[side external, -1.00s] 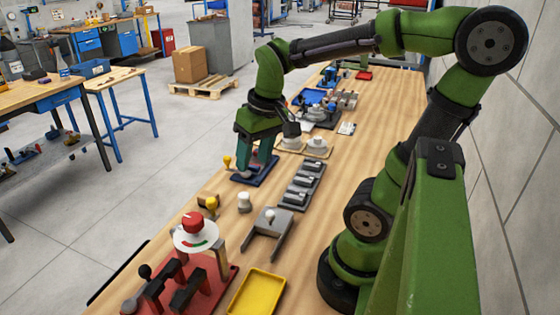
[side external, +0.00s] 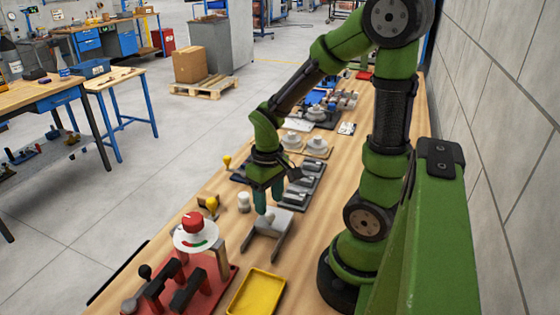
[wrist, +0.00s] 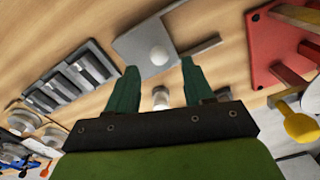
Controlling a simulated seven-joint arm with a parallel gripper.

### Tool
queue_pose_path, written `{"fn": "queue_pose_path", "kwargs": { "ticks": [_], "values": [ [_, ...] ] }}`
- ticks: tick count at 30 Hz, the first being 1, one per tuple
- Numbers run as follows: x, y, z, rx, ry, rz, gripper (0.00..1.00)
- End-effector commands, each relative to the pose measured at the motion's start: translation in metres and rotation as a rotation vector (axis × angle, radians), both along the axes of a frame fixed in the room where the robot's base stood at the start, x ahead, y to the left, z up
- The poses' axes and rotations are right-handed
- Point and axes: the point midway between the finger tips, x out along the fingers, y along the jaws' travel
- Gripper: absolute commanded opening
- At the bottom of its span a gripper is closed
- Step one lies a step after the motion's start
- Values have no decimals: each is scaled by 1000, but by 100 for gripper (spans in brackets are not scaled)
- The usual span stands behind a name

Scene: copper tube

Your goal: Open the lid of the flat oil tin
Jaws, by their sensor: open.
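A flat grey piece (side external: 275,222) with a round knob and two prongs lies on the bench; it may be the flat oil tin, but I cannot tell for sure. In the wrist view the grey plate (wrist: 135,45) and its pale knob (wrist: 158,55) show ahead of the fingers. My gripper (side external: 268,200) points down over this piece, its green fingers partly hiding it. In the wrist view my gripper (wrist: 158,64) is open and empty, with the knob appearing between the fingertips; whether they are level with it is unclear.
A dark tray with grey blocks (wrist: 72,80) lies beside the piece. A white-topped knob (side external: 244,200) and a yellow knob (side external: 211,203) stand to its left. A red fixture (side external: 215,275) and a yellow tray (side external: 257,293) are nearer the camera.

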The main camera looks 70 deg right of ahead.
Motion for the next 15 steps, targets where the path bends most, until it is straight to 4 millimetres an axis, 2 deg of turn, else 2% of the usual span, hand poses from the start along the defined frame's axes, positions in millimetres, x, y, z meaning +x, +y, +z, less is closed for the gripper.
{"fn": "queue_pose_path", "kwargs": {
  "ticks": [3,6,15],
  "values": [
    [-1,0,-18,2,5,0,52],
    [0,0,-27,1,2,0,52],
    [0,0,-33,-1,-2,0,52]
  ]
}}
